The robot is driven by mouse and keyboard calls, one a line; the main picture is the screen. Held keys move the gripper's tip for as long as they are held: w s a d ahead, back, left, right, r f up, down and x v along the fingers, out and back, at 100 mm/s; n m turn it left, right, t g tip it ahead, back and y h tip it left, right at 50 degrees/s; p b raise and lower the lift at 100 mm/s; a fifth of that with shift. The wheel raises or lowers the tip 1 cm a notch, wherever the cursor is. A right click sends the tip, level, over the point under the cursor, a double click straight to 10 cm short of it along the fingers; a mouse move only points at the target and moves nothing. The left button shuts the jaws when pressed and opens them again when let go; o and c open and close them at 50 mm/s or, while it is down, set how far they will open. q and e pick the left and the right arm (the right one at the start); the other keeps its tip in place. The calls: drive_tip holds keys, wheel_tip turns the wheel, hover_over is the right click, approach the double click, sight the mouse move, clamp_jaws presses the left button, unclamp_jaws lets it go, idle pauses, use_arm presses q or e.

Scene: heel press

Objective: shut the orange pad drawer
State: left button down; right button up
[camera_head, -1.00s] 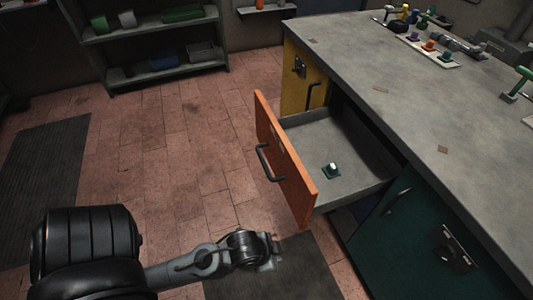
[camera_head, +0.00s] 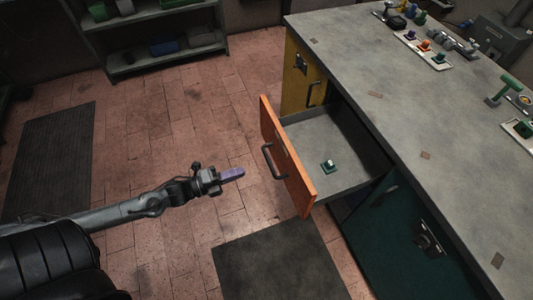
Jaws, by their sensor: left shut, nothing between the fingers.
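The orange pad drawer (camera_head: 296,186) stands pulled out from the grey-topped workbench, its orange front facing left with a dark bar handle (camera_head: 269,161) on it. Its grey tray is visible, and a small dark green item with a white top (camera_head: 329,166) lies inside. My left gripper (camera_head: 240,173) is shut and empty. In the picture it is just left of the drawer front, near the handle, with a gap between them. My right gripper is not in view.
The workbench top (camera_head: 370,90) carries several small tools and knobs at its far right. A yellow door (camera_head: 298,88) is beyond the drawer and a dark green one (camera_head: 395,235) nearer. A shelf (camera_head: 165,67) stands at the back. The tiled floor left of the drawer is open, with dark mats (camera_head: 280,262).

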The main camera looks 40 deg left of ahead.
use_arm(q)
drive_tip(key=b, duration=0.5)
approach(285, 157)
drive_tip(key=x, duration=0.4)
drive_tip(key=shift+w+f, duration=0.2)
drive_tip(key=shift+w, duration=0.2)
drive_tip(key=shift+b+x, duration=0.4)
drive_tip(key=shift+x, duration=0.65)
drive_tip(key=shift+r, duration=0.1)
drive_tip(key=shift+w, duration=0.1)
